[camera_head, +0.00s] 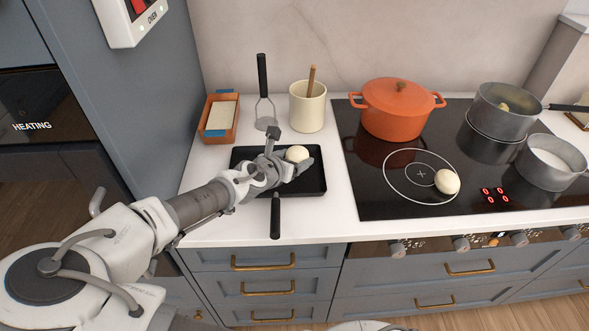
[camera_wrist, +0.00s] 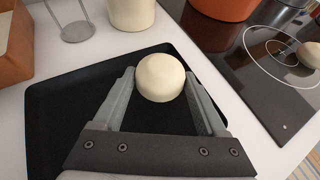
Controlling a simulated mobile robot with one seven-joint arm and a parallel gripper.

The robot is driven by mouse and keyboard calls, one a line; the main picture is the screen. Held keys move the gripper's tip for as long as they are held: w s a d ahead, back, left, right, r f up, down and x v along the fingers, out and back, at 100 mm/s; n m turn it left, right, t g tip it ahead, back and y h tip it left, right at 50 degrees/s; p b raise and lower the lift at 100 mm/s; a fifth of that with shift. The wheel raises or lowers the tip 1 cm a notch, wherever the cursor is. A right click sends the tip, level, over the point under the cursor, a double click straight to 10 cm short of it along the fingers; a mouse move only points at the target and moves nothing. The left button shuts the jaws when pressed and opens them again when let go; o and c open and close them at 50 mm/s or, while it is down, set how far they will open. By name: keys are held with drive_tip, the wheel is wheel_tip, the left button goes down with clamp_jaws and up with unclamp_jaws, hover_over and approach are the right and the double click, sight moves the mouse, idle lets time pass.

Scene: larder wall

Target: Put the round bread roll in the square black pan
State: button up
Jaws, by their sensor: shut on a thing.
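A pale round bread roll (camera_head: 297,153) is between the fingers of my gripper (camera_head: 290,162). The wrist view also shows the roll (camera_wrist: 161,77) at the fingertips, with one finger on each side of it. My gripper is shut on it. The square black pan (camera_head: 318,182) lies on the white counter with its handle toward the front edge. The roll and gripper are over the pan's inside, toward its right half. I cannot tell whether the roll touches the pan floor. My gripper and wrist hide part of the pan.
A similar pale round piece (camera_head: 447,181) sits on the black cooktop (camera_head: 385,203). An orange pot (camera_head: 396,115) and grey saucepans (camera_head: 553,163) stand there. Behind the pan are a cream crock (camera_head: 308,112), a masher (camera_head: 264,105) and an orange-brown box (camera_head: 218,118).

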drive_tip(key=shift+f, duration=1.9)
drive_tip(key=shift+f+b, duration=0.15)
drive_tip(key=shift+b, duration=0.15)
drive_tip(key=o, duration=1.3)
drive_tip(key=shift+s+a+r+p, duration=0.15)
drive_tip(key=shift+s+r+p, duration=0.1)
drive_tip(key=shift+r+p, duration=0.2)
drive_tip(key=p+v, duration=0.8)
drive_tip(key=v, duration=0.2)
drive_tip(key=shift+s, duration=0.1)
drive_tip(key=shift+s+a+r+p, duration=0.15)
drive_tip(key=shift+s+a+p, duration=0.15)
drive_tip(key=shift+s+p, duration=0.15)
